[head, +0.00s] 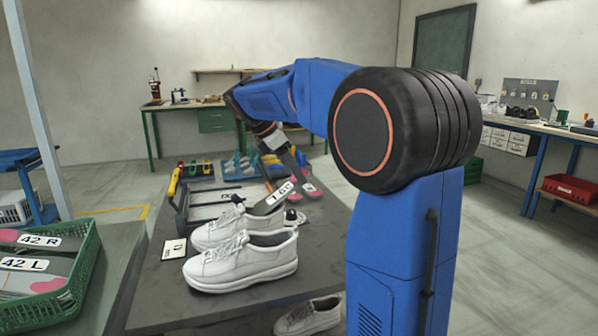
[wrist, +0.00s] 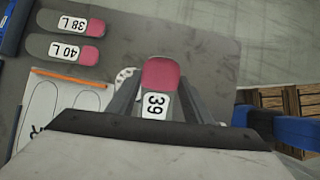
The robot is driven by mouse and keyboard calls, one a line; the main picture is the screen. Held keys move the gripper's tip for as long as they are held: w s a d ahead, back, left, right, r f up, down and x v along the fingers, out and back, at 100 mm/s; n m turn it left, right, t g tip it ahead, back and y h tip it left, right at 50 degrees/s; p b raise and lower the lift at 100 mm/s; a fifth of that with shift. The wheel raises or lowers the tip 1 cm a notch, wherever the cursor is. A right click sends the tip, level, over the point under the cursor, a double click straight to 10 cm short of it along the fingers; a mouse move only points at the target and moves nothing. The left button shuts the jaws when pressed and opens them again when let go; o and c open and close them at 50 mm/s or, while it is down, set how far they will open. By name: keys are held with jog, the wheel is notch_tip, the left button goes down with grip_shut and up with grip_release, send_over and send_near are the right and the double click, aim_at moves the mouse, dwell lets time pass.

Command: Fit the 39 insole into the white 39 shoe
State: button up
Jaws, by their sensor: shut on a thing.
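My gripper (wrist: 160,82) is shut on the 39 insole, whose pink end (wrist: 161,73) and white 39 label (wrist: 157,104) show between the fingers in the wrist view. In the head view my gripper (head: 290,158) is above the far part of the table, beyond the shoes. A dark strip with an upside-down label (head: 279,193), seemingly 39, shows below it. Two white shoes stand side by side on the table, a nearer one (head: 242,264) and a farther one (head: 213,235). Their size marks cannot be read. The insole's hold is partly hidden by the wrist.
In the wrist view a 38 L insole (wrist: 66,22) and a 40 L insole (wrist: 62,49) lie near an outline sheet (wrist: 47,103) with an orange pencil (wrist: 68,77). A green basket (head: 82,262) holds 42 insoles. A small card (head: 174,249) lies beside the shoes. Another shoe (head: 308,318) is lower down.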

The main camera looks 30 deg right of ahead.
aim_at(264, 206)
jog(key=shift+y, duration=0.3)
jog(key=shift+w+a+f, duration=0.2)
jog(key=shift+a+f, duration=0.35)
jog(key=shift+a, duration=0.35)
jog(key=shift+w+a+f, duration=0.15)
jog(key=shift+a+f, duration=0.45)
jog(key=shift+a, duration=0.35)
jog(key=shift+w+a+f, duration=0.2)
jog(key=shift+a+f, duration=0.35)
jog(key=shift+a, duration=0.35)
jog(key=shift+y, duration=0.3)
jog(key=shift+w+a+f, duration=0.15)
jog(key=shift+a+f, duration=0.15)
jog(key=shift+a, duration=0.5)
jog(key=shift+w+a+f, duration=0.2)
jog(key=shift+a+f, duration=0.1)
jog(key=shift+a, duration=0.5)
jog(key=shift+w+a+f, duration=0.15)
jog(key=shift+a+f, duration=0.15)
jog(key=shift+a, duration=0.5)
jog(key=shift+a+f, duration=0.1)
jog(key=shift+f+y, duration=0.4)
jog(key=shift+f, duration=0.3)
jog(key=o, duration=1.1)
jog(key=shift+r, duration=0.15)
jog(key=shift+r, duration=1.35)
